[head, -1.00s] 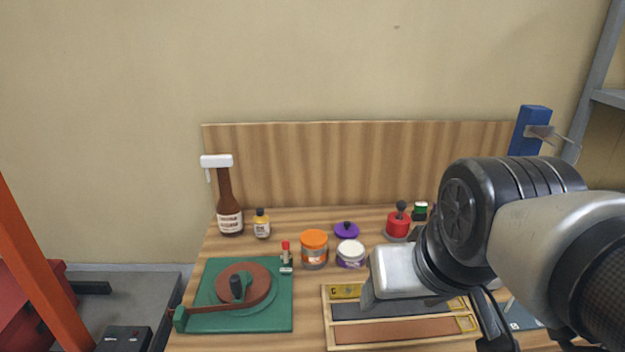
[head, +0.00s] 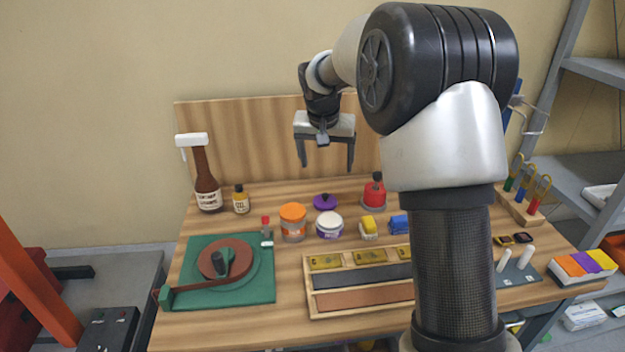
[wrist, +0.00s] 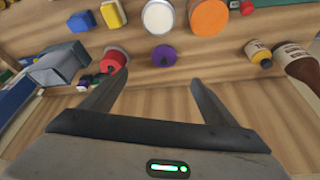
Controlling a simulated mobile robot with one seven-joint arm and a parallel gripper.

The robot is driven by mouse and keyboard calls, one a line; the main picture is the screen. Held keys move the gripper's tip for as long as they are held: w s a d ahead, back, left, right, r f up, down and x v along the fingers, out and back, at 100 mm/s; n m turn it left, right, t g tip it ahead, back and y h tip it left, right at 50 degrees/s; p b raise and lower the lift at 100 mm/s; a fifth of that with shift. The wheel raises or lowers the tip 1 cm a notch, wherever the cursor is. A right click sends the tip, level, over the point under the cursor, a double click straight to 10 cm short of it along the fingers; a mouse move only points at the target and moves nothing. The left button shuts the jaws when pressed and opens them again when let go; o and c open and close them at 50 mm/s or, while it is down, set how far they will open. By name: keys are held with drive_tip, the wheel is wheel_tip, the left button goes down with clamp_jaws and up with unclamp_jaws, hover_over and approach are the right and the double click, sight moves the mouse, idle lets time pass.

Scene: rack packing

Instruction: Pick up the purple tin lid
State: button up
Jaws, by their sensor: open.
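The purple tin lid (head: 325,202) lies flat on the wooden bench behind the white-topped tin, with a dark knob on top. It also shows in the wrist view (wrist: 163,56), between and beyond my fingertips. My gripper (head: 326,168) is open and empty, hanging in the air above the lid, fingers pointing down. In the wrist view the two fingers (wrist: 157,82) are spread wide to either side of the lid. The open tin (head: 329,226) with white contents stands just in front of the lid.
A red can (head: 374,194) stands right of the lid, an orange-lidded jar (head: 293,222) front left. A wooden backboard (head: 250,140) rises behind. A brown bottle (head: 206,185), a green turntable base (head: 262,284) and a wooden tray (head: 312,311) occupy the bench.

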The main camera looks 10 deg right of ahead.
hover_over(325, 198)
drive_tip(key=s, duration=0.2)
wheel_tip(325, 198, down, 13)
drive_tip(key=shift+r, duration=0.15)
drive_tip(key=shift+a+x, duration=0.2)
drive_tip(key=shift+x, duration=1.15)
drive_tip(key=shift+a+x, duration=0.2)
drive_tip(key=shift+x, duration=1.1)
drive_tip(key=shift+s, duration=0.1)
drive_tip(key=shift+c, duration=0.2)
drive_tip(key=c, duration=1.1)
